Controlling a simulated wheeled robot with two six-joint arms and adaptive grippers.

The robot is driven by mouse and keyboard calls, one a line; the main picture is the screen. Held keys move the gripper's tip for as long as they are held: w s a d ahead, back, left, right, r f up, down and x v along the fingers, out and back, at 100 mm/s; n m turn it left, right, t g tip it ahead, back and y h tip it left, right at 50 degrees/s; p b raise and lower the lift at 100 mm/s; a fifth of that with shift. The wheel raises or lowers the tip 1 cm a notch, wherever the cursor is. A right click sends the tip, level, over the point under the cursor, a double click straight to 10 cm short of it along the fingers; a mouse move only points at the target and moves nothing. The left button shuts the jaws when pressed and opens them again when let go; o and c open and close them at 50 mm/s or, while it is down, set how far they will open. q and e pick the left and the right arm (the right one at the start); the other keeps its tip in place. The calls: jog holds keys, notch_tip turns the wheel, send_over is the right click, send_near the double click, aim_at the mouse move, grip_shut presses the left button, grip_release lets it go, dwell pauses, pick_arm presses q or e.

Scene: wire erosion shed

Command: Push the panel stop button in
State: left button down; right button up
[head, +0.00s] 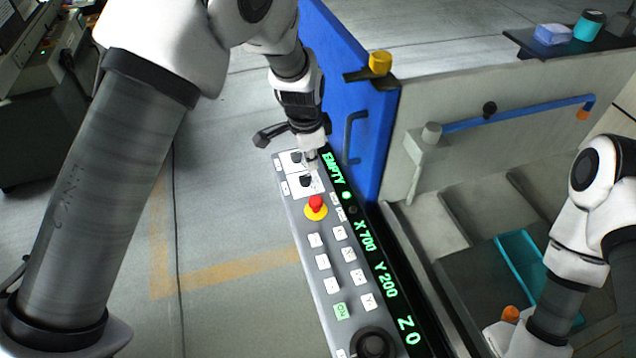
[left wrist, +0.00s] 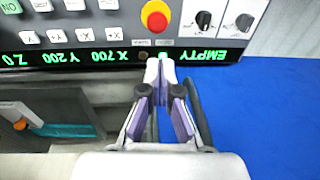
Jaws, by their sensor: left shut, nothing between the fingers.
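The panel stop button (head: 316,203) is a red mushroom cap on a yellow round base, on the grey control panel (head: 325,275). In the left wrist view the red button (left wrist: 156,20) shows at the top middle, just beyond the fingertips. My left gripper (head: 312,160) is shut and empty. In the head view it is over the far end of the panel, by the black knobs, a little beyond the button. In the left wrist view its fingertips (left wrist: 161,62) point toward the button and look apart from it. My right gripper is not clearly in view; only my right arm shows.
Black knobs (head: 306,181) and several white keys (head: 323,262) surround the button. A display strip (head: 378,270) reads EMPTY, X 700, Y 200, Z 0. A blue door (head: 345,90) with a handle stands close behind my left gripper. Open floor (head: 225,200) lies left of the panel.

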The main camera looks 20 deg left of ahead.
pick_arm(q)
jog(key=s, duration=0.2)
pick_arm(e)
jog(key=shift+s+r, duration=0.2)
jog(key=shift+s, duration=0.4)
jog(key=shift+s+r, duration=0.15)
jog(key=shift+s, duration=0.15)
pick_arm(q)
jog(key=p, duration=0.2)
send_near(315, 201)
pick_arm(e)
jog(key=shift+w+r, duration=0.45)
jog(key=shift+w, duration=0.3)
pick_arm(q)
jog(key=f+p, duration=0.1)
jog(key=f, duration=0.1)
jog(key=f+p, duration=0.1)
jog(key=f, duration=0.1)
jog(key=w+f+p, duration=0.1)
jog(key=f, duration=0.1)
jog(key=shift+f, duration=0.2)
jog(key=shift+w+f, duration=0.1)
jog(key=shift+f, duration=0.3)
pick_arm(e)
notch_tip(315, 201, up, 3)
jog(key=shift+s+r, duration=0.15)
jog(key=shift+r, duration=0.05)
pick_arm(q)
jog(key=shift+r, duration=0.1)
